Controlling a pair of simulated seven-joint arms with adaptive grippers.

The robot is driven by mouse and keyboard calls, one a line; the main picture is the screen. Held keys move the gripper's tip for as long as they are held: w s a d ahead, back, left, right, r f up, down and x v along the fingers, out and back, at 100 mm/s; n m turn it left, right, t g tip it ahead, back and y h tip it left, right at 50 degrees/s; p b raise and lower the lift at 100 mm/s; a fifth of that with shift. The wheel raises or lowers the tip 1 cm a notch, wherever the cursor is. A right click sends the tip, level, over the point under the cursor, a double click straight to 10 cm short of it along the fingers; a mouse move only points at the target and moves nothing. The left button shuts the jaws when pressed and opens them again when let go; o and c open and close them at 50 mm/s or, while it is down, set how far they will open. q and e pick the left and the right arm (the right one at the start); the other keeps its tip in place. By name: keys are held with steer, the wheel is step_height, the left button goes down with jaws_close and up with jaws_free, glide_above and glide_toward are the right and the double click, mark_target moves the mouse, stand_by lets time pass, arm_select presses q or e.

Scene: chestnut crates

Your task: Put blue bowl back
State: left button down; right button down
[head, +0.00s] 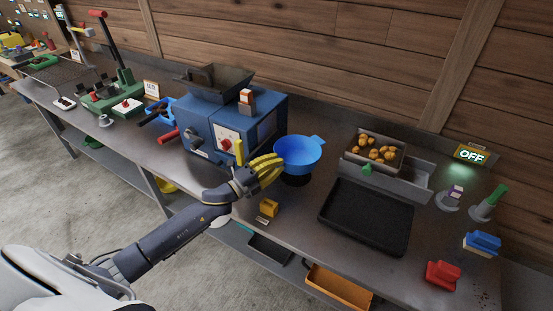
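The blue bowl (298,153) is upright near the middle of the bench in the head view, with a small tab on its right rim. It sits above a dark round base or shadow (295,180); I cannot tell whether it rests on it. My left gripper (275,165) has yellow fingers that reach the bowl's left side and overlap its edge. The fingers look close together, but whether they grip the bowl's wall is hidden. My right gripper is out of view.
A blue machine with a dark hopper (215,80) stands left of the bowl. A black tray (368,214) lies to the right, with a crate of chestnuts (349,153) behind it. A small yellow block (269,207) is near the front edge. Red (443,274) and blue (483,243) items stand far right.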

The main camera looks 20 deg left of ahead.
arm_select(q)
steer(key=shift+f, duration=2.65)
steer(key=shift+f, duration=0.25)
steer(key=c, duration=1.5)
jaws_free()
steer(key=v, duration=1.2)
